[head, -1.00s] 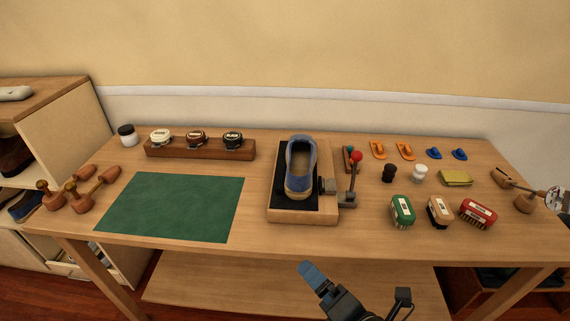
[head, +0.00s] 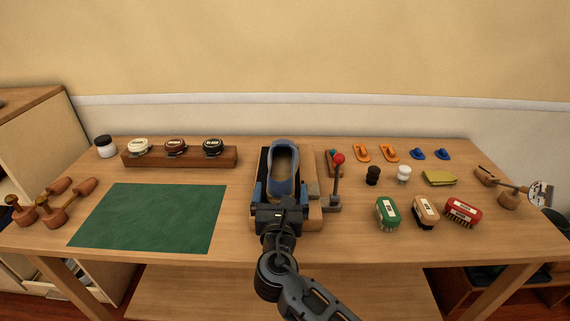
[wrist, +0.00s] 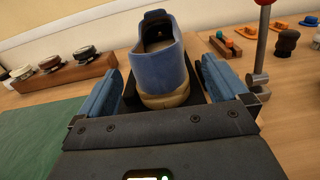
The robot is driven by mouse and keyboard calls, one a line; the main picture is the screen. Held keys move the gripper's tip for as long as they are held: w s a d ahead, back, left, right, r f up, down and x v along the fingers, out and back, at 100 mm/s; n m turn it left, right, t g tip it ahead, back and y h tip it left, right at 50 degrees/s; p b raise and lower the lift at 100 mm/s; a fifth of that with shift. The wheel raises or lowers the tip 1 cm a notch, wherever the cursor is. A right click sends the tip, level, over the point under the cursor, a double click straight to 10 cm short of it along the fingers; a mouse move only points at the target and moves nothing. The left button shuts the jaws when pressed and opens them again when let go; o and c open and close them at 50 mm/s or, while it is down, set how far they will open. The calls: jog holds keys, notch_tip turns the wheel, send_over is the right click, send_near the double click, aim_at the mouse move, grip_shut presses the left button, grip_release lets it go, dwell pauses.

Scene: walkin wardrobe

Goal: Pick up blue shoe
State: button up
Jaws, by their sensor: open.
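The blue shoe (head: 284,166) sits on a black pad on a wooden block near the middle of the table. In the wrist view the shoe (wrist: 162,65) shows its blue upper, pale sole edge and open top, with one end facing me. My gripper (head: 279,190) is at the near end of the shoe. In the wrist view its two blue fingers (wrist: 160,88) stand apart, one on each side of the shoe's near end, with gaps visible. The gripper is open and holds nothing. The gripper hides part of the block and pad.
A lever with a red knob (head: 338,159) stands just right of the block. A green mat (head: 150,217) lies to the left. A wooden rack (head: 180,158) of tins is behind it. Brushes (head: 425,210) and small jars (head: 388,175) stand to the right.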

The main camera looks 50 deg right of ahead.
aim_at(281, 178)
jog(key=shift+p+x, duration=0.35)
jog(key=shift+x, duration=2.35)
jog(key=shift+w, duration=0.1)
jog(key=shift+c, duration=0.5)
jog(key=shift+r, duration=0.1)
jog(key=c, duration=1.2)
jog(key=shift+c, duration=0.2)
